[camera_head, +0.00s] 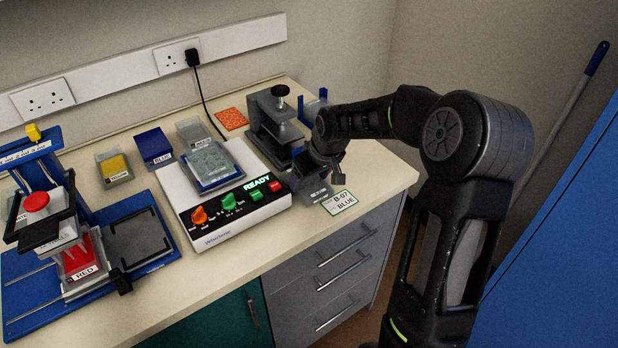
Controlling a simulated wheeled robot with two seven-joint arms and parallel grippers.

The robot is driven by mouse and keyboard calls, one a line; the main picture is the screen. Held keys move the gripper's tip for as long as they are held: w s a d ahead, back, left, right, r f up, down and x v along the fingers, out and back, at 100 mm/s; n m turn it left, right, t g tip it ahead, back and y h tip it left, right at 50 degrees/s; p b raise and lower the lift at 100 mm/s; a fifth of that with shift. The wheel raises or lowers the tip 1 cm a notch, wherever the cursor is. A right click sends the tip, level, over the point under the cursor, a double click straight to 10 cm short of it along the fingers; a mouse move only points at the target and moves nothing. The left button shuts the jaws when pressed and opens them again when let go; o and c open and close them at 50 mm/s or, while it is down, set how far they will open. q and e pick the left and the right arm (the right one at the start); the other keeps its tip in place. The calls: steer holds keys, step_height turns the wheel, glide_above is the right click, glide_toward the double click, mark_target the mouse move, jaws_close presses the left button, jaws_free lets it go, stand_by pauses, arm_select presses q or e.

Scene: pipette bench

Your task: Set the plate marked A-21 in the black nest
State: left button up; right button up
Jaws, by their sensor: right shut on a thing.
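My right gripper (331,175) is at the bench's right end, pointing down, shut on a small dark, see-through box (313,191). The box's label is too small to read, and the gripper partly hides it. I cannot read A-21 on anything in view. A dark, square, nest-like frame (140,243) lies on the blue base of the press at the left; its middle looks empty. A clear plate (208,160) sits in a blue holder on the white device (215,229). My left gripper is not in view.
A card reading B-07 BLUE (340,203) lies near the right edge. A grey clamp stand (272,125) is behind my gripper. Yellow (114,169), blue (155,147) and clear boxes (192,131) stand at the back. The press (45,210) holds a red-labelled box (83,260).

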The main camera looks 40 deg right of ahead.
steer(key=shift+f, duration=0.1)
steer(key=shift+f, duration=0.15)
steer(key=o, duration=1.2)
steer(key=shift+o, duration=0.2)
steer(key=shift+r, duration=0.2)
steer(key=shift+r, duration=0.15)
steer(key=b+v, duration=0.1)
steer(key=v, duration=1)
steer(key=shift+s+r, duration=0.25)
steer(key=shift+r, duration=0.1)
steer(key=shift+o, duration=0.2)
steer(key=shift+b, duration=0.3)
